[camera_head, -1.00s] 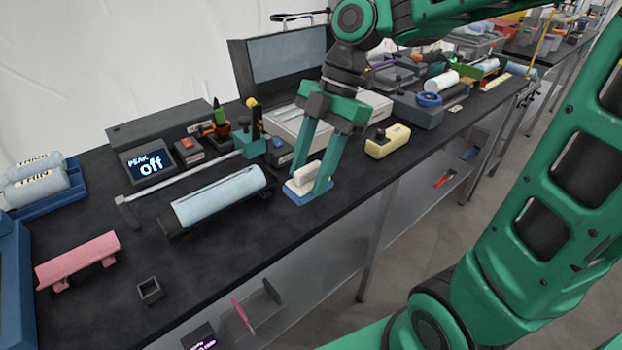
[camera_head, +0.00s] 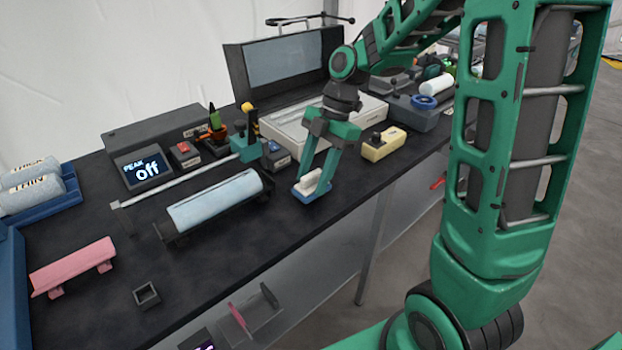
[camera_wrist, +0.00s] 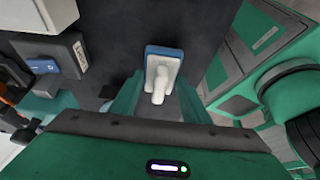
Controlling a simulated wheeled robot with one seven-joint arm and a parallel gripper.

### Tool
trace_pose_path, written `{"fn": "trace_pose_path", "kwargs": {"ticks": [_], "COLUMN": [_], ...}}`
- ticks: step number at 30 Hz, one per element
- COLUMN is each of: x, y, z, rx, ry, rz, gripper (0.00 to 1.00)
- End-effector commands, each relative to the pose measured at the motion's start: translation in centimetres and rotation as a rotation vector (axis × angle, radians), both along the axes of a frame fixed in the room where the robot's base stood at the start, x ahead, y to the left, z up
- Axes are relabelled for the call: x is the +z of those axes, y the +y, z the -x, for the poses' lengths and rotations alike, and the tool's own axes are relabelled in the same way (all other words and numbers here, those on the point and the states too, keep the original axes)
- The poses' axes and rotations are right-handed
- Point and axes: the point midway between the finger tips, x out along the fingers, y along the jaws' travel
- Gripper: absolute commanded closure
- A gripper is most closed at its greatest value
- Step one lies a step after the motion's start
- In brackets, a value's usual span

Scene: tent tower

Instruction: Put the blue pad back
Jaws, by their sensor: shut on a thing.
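The blue pad (camera_head: 301,195) is a flat blue block with a white handle on top. My gripper (camera_head: 313,180) points down with its two green fingers on either side of the white handle, shut on it. The pad is over the dark bench top near the front edge; I cannot tell whether it touches the surface. In the wrist view the blue pad (camera_wrist: 163,50) shows beyond the fingertips, its white handle toward my gripper (camera_wrist: 160,92).
Left of the pad, a pale cylinder (camera_head: 215,203) lies in a dark cradle. A cream box (camera_head: 383,147) stands to the right. A small square holder (camera_head: 147,294) and a pink bar (camera_head: 72,267) are at front left. Behind is an open case (camera_head: 285,57).

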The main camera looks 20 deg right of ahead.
Motion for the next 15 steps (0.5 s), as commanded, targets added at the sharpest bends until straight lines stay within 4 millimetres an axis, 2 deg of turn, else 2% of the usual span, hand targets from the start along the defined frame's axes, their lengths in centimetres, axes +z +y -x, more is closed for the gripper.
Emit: {"fn": "trace_pose_path", "kwargs": {"ticks": [3, 13, 14, 15], "x": [-1.17, -1.41, -1.36, -1.36], "y": [-0.01, 0.01, 0.02, 0.02], "z": [0.03, 0.04, 0.03, 0.03], "rx": [-0.001, 0.0, 0.0, 0.0], "ry": [0.002, 0.001, 0.001, 0.001], "rz": [0.001, 0.0, 0.001, 0.001], "gripper": [0.82, 0.82, 0.51, 0.41]}}
